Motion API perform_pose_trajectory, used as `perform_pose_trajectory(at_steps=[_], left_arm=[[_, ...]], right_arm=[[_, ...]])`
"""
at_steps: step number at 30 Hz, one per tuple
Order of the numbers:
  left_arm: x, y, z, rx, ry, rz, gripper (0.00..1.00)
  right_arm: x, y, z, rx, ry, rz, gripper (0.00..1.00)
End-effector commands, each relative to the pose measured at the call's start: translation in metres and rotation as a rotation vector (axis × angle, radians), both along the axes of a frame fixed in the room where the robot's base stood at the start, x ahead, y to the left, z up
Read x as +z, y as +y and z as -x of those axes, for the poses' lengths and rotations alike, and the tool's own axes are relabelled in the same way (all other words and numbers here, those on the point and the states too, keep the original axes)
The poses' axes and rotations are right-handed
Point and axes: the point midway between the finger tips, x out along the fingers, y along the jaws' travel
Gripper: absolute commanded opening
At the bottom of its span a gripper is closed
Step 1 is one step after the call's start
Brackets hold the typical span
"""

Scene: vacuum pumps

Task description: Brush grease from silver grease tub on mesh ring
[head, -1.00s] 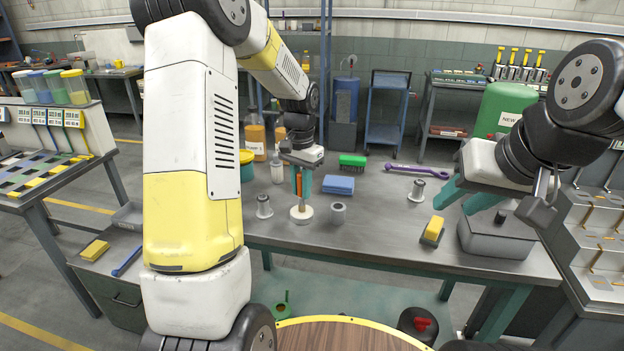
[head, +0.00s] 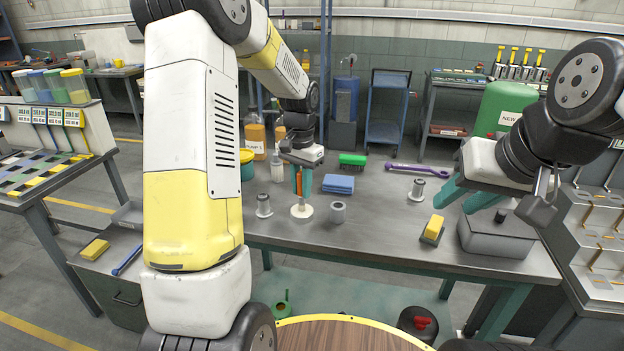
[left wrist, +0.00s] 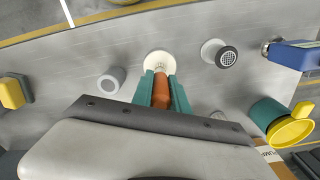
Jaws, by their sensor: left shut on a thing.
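My left gripper (left wrist: 160,98) is shut on an orange-handled brush (left wrist: 161,90), held upright. The brush's tip is over a white round disc (left wrist: 158,63) on the bench; whether they touch I cannot tell. The disc also shows in the head view (head: 302,212). A short silver-grey cylinder (head: 338,212) with a pale centre, probably the grease tub, stands beside the disc. It shows in the left wrist view (left wrist: 111,80). A silver flanged part with a mesh top (left wrist: 226,57) stands on the disc's other side. My right gripper (head: 472,197) is open and empty above the bench.
A yellow sponge block (head: 433,229) and a grey box (head: 490,238) are near my right gripper. A teal tub with yellow lid (left wrist: 285,125) stands left.

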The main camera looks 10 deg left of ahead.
Motion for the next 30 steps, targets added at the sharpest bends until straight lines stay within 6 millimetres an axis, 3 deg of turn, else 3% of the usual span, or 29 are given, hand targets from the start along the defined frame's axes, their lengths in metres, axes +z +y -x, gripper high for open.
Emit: perform_pose_trajectory(at_steps=[30], left_arm=[[0.069, 0.0, 0.0, -0.001, 0.002, 0.0, 0.0]], right_arm=[[0.0, 0.0, 0.0, 0.0, 0.0, 0.0, 0.36]])
